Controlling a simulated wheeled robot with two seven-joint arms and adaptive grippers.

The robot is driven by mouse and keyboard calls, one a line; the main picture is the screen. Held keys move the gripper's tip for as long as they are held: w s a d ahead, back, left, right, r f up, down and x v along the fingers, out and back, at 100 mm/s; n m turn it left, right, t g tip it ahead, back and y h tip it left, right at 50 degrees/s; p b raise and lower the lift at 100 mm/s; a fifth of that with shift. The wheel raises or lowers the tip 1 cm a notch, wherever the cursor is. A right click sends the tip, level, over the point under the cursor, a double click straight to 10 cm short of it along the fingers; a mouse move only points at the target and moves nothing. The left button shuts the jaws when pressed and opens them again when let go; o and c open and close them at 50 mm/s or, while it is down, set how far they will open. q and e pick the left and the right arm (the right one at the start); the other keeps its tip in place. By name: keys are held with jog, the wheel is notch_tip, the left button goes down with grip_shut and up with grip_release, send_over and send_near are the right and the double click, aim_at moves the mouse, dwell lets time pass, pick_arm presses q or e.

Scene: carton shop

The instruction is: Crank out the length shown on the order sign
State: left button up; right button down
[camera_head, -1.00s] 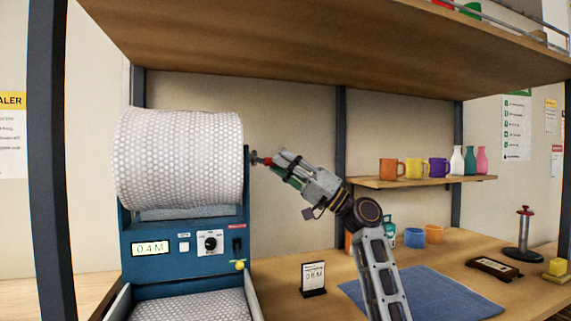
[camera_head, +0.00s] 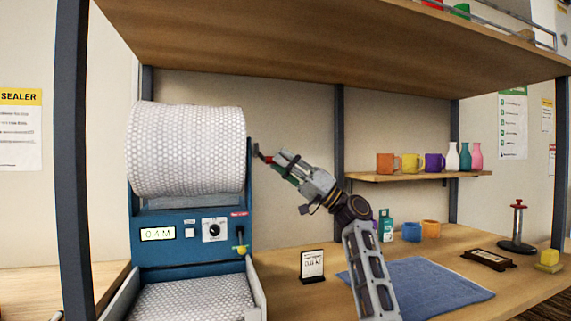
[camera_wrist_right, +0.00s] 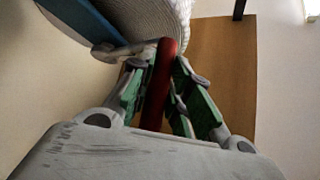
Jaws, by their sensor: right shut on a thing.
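A blue dispenser (camera_head: 185,259) with a large bubble-wrap roll (camera_head: 185,150) stands at the left in the head view. Its display (camera_head: 157,234) reads 0.4 M. The order sign (camera_head: 312,266) stands on the table to its right; its small text looks like 0.8 M but is blurred. My right gripper (camera_head: 274,162) is shut on the crank's red handle (camera_wrist_right: 162,80) at the dispenser's right side. In the right wrist view the handle lies between the green-padded fingers. My left gripper is not in view.
A yellow-knobbed lever (camera_head: 241,251) and a dial (camera_head: 212,230) are on the dispenser's front. A blue mat (camera_head: 430,290) lies on the table at right. Mugs and bottles stand on a small shelf (camera_head: 420,176). A wide wooden shelf (camera_head: 320,50) hangs above.

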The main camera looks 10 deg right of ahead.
jog(key=shift+w+f, duration=0.35)
jog(key=shift+f, duration=0.05)
dwell(0.4)
